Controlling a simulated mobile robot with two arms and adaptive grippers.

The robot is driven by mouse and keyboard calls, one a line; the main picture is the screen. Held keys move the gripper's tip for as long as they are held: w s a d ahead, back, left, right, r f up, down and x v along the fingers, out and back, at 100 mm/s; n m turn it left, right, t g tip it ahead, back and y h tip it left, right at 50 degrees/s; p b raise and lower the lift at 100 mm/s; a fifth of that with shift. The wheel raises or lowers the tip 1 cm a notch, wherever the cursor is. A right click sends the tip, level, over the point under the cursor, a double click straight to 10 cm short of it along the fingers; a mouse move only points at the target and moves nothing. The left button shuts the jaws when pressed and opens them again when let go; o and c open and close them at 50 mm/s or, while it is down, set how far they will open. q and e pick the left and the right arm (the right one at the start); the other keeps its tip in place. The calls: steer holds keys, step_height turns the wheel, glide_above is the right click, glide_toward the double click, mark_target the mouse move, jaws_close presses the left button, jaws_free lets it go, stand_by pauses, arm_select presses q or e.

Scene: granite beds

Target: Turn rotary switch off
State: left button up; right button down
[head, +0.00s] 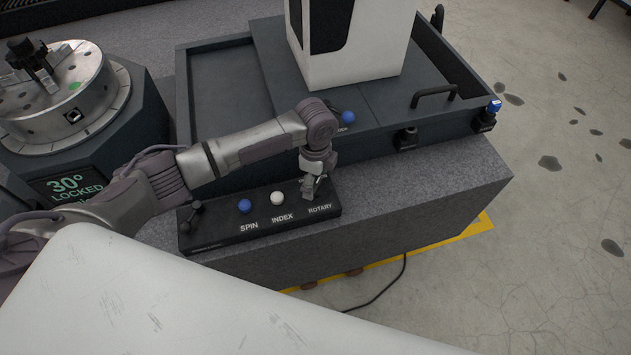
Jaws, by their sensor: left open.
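A dark control panel (262,229) lies on the near edge of the granite bed. It carries a blue SPIN button (244,206), a white INDEX button (278,198) and a place labelled ROTARY at its right end. My left gripper (313,193) points down right over the ROTARY end. The rotary switch itself is hidden behind the gripper, so I cannot tell its position or whether the fingers touch it. The left gripper is open. My right gripper is not in view.
A black lever (194,211) stands at the panel's left end. A round metal rotary table (62,95) with a "30° LOCKED" display (72,186) is at left. A white machine column (352,62) rises behind my arm. The floor at right is clear apart from stains.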

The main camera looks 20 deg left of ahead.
arm_select(q)
steer(key=shift+f, duration=0.95)
steer(key=c, duration=1.2)
steer(key=shift+o, duration=0.2)
